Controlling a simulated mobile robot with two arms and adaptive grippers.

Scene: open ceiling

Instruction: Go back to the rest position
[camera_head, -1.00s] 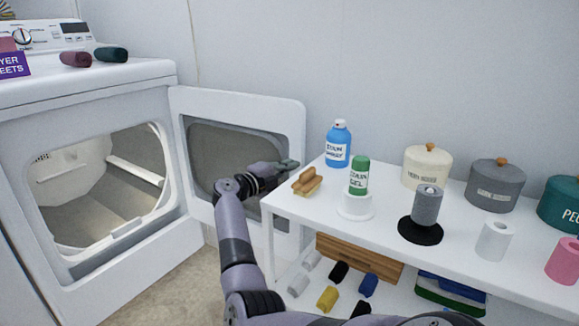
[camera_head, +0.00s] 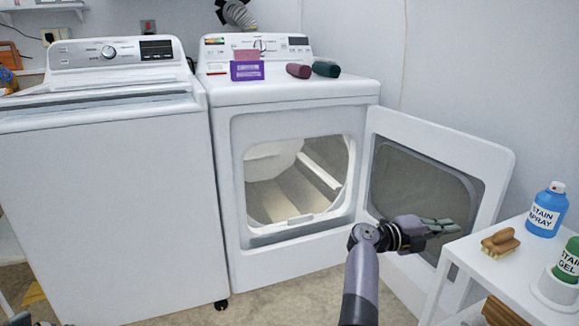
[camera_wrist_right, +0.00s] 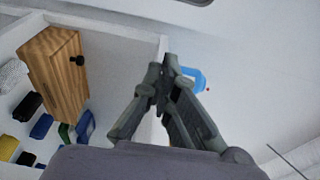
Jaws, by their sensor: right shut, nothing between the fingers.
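My right gripper (camera_head: 440,227) is in front of the open dryer door (camera_head: 500,190) in the head view, left of the white table. Its fingers are together and empty. In the right wrist view the same gripper (camera_wrist_right: 168,68) shows its fingertips meeting near the table's edge.
A dryer (camera_head: 285,93) stands open beside a washer (camera_head: 100,200). The white table (camera_head: 500,265) at right bears a brush (camera_head: 500,243), a stain spray bottle (camera_head: 547,210) and a stain gel (camera_head: 568,262). A wooden drawer box (camera_wrist_right: 55,70) sits below. Floor before the dryer is clear.

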